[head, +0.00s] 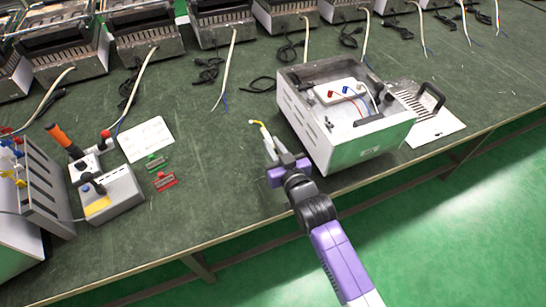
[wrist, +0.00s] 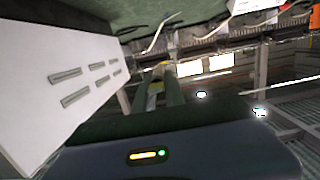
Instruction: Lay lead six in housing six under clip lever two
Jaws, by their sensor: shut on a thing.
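The open metal heater box (head: 345,154) stands near the table's front edge, right of my gripper. Inside it is a white terminal block (head: 338,91) with red and blue leads. Which housing and clip lever are number six and two cannot be read. My gripper (head: 272,150) is left of the box, apart from it, above the table. It is shut on a thin cable end (head: 263,132), pale with yellow. In the wrist view a yellow piece (wrist: 155,88) shows between the fingers (wrist: 160,98). The box's slotted white wall (wrist: 85,85) fills the left there.
A slotted cover plate with a black handle (head: 432,97) lies right of the box. Grey tool blocks (head: 112,192), a white card (head: 146,139), and green and red pieces (head: 165,180) lie left. Several heaters with cables line the back.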

